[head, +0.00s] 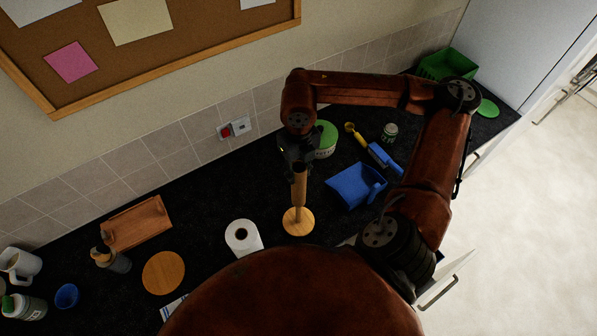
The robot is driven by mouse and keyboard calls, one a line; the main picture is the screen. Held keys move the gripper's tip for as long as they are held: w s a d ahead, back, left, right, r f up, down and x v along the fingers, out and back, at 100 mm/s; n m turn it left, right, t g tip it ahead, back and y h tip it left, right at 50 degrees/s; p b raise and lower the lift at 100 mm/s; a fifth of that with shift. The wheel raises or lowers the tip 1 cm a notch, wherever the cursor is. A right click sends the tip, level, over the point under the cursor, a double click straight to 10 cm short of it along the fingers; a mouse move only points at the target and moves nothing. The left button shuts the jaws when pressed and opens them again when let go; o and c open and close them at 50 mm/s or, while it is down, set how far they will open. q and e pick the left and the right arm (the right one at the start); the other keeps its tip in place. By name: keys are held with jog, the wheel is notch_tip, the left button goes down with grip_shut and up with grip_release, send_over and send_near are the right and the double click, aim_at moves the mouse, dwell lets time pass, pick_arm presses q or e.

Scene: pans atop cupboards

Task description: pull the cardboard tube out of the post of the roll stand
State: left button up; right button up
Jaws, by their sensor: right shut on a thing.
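The roll stand has a round wooden base (298,225) on the dark counter, with a post rising from its middle. The brown cardboard tube (299,190) is upright above the base, in line with the post. A narrower piece, seemingly the post, shows between the tube's lower end and the base. I cannot tell how much of the post is inside the tube. My right gripper (299,165) is shut on the tube's upper part, from above, and hides its top. My left gripper is not in view.
A white paper roll (243,238) stands just left of the stand. A blue dustpan (355,186), blue brush (384,158) and green-lidded tub (326,138) are to the right. A wooden disc (163,272) and wooden tray (137,223) lie left. The tiled wall (170,142) is behind.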

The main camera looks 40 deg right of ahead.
notch_tip(320, 180, up, 8)
jog(key=p, duration=0.3)
jog(key=shift+f, duration=0.2)
dwell(1.5)
dwell(0.6)
jog(key=shift+r+p, duration=0.6)
jog(key=shift+r, duration=1)
notch_tip(320, 180, up, 3)
jog(key=shift+f+p, duration=0.1)
jog(key=shift+p, duration=0.4)
